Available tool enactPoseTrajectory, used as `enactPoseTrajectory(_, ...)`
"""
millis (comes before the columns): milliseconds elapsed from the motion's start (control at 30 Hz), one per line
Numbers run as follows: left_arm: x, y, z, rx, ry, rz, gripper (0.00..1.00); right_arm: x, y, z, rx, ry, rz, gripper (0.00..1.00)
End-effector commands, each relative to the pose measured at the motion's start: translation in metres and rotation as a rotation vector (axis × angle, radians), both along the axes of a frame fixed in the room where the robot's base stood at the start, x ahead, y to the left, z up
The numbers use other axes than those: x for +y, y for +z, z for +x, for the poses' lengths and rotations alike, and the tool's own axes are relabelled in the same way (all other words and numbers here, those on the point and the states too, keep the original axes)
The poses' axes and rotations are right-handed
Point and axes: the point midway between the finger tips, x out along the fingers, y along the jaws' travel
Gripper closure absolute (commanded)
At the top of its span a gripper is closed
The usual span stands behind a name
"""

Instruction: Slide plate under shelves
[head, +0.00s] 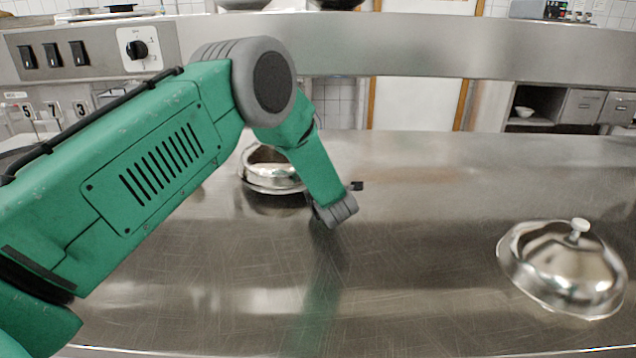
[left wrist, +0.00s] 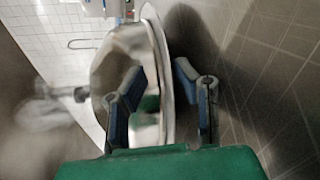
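A plate (head: 270,187) with a shiny metal dome cover (head: 262,160) on it sits on the steel counter, left of centre, partly hidden behind my left arm. A second domed metal cover (head: 565,265) with a pale knob stands at the right. The shelves (head: 400,45) run above the far side of the counter. My left gripper (left wrist: 158,68) is open in the left wrist view, its fingers on either side of the plate's rim (left wrist: 160,85). I cannot tell whether either finger touches it. My right gripper is not in view.
The steel counter (head: 430,230) is clear between the two covers and towards the front. A control panel with switches and a knob (head: 137,50) is at the upper left. Cabinets with a bowl (head: 524,111) stand beyond the counter at the right.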

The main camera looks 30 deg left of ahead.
Motion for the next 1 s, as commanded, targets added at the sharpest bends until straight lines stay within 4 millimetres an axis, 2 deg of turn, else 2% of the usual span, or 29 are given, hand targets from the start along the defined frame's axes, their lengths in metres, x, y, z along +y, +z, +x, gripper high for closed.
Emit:
enactPoseTrajectory(33, 0.002, -0.007, -0.004, 0.014, 0.005, -0.002, 0.69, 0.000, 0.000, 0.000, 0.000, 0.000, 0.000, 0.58)
enactPoseTrajectory(567, -0.003, -0.009, -0.007, 0.021, 0.001, -0.005, 0.69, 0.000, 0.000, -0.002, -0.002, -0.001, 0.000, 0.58)
enactPoseTrajectory(733, -0.019, -0.002, -0.023, 0.020, 0.000, -0.005, 0.69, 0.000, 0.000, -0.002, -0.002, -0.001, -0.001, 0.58)
enactPoseTrajectory(1000, -0.058, 0.018, -0.062, 0.010, 0.001, 0.000, 0.69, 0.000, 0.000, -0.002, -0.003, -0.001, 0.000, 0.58)
